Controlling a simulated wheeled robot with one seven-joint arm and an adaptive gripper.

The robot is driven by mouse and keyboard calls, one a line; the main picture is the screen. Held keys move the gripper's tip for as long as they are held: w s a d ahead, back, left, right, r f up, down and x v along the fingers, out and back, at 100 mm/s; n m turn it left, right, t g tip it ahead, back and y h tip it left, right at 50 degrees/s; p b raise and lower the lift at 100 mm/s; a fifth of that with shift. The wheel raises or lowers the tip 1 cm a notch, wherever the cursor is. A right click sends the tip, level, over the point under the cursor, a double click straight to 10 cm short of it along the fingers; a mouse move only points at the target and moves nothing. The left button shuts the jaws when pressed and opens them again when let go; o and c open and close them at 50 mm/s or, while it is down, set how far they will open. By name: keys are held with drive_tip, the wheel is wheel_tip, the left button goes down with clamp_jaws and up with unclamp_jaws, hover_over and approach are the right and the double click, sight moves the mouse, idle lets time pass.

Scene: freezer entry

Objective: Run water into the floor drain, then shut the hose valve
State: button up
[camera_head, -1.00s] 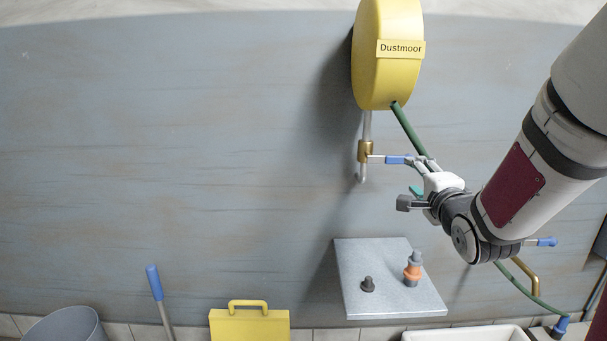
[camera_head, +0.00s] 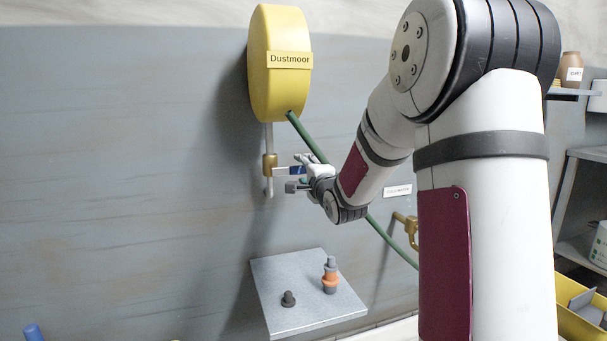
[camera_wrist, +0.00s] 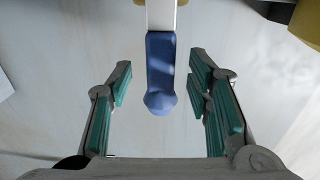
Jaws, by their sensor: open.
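The brass hose valve (camera_head: 269,166) sits on a vertical pipe below the yellow hose reel (camera_head: 272,75) marked "Dustmoor". Its blue lever (camera_head: 290,170) points sideways to the right, across the pipe. In the wrist view the blue lever (camera_wrist: 160,80) lies between the two green-padded fingers of my gripper (camera_wrist: 158,90), with gaps on both sides. My gripper also shows in the head view (camera_head: 300,172), at the lever's end, open and empty. The green hose (camera_head: 305,135) runs from the reel down to the right, passing behind my arm. The floor drain and the hose's end are not in view.
A grey wall shelf (camera_head: 300,312) below the valve holds a dark knob-like piece (camera_head: 288,299) and an orange-grey fitting (camera_head: 330,276). A second brass tap (camera_head: 409,229) is right of my wrist. A yellow bin (camera_head: 577,318) stands lower right. The wall left of the reel is clear.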

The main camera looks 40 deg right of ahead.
drive_tip(key=shift+w+d, duration=0.15)
drive_tip(key=shift+w, duration=0.3)
clamp_jaws()
